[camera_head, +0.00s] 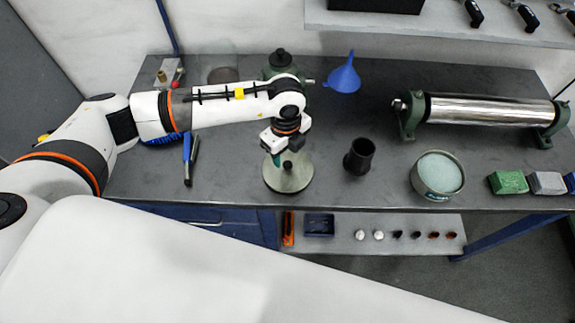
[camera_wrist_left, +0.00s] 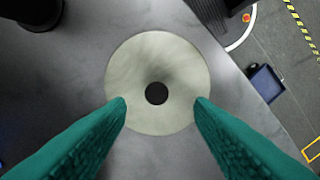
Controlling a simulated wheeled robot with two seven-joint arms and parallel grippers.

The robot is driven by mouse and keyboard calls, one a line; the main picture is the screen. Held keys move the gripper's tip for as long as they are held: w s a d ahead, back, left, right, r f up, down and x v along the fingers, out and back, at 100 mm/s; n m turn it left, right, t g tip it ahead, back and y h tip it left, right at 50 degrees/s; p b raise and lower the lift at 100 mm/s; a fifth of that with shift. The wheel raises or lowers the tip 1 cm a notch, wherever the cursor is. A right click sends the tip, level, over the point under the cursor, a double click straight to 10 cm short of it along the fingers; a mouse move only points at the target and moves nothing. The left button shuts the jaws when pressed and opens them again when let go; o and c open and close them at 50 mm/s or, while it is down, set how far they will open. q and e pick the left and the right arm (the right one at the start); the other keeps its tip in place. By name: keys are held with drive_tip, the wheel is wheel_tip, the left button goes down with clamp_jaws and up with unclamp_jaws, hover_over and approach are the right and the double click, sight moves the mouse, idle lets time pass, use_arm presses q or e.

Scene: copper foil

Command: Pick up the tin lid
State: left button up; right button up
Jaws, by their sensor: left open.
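The tin lid (camera_head: 288,184) is a pale, round metal disc lying on the dark bench near its front edge. In the left wrist view the lid (camera_wrist_left: 158,58) has a small black knob (camera_wrist_left: 156,93) at its centre. My left gripper (camera_head: 285,158) points down above the lid and hides part of it in the head view. Its teal fingers (camera_wrist_left: 160,102) are open, with the knob between and slightly beyond the tips and nothing held. I cannot tell the exact height of the tips. My right gripper is not in view.
An open round tin (camera_head: 426,190) with pale contents stands right of the lid. A dark cup (camera_head: 359,156) stands between them. Blue-handled pliers (camera_head: 190,152) lie left.

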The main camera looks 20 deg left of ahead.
sight(288, 164)
use_arm(q)
drive_tip(key=f+p, duration=0.2)
drive_tip(key=f, duration=0.2)
drive_tip(key=shift+d+f, duration=0.15)
drive_tip(key=shift+d, duration=0.05)
drive_tip(key=shift+w+f, duration=0.1)
drive_tip(key=shift+f, duration=0.2)
clamp_jaws()
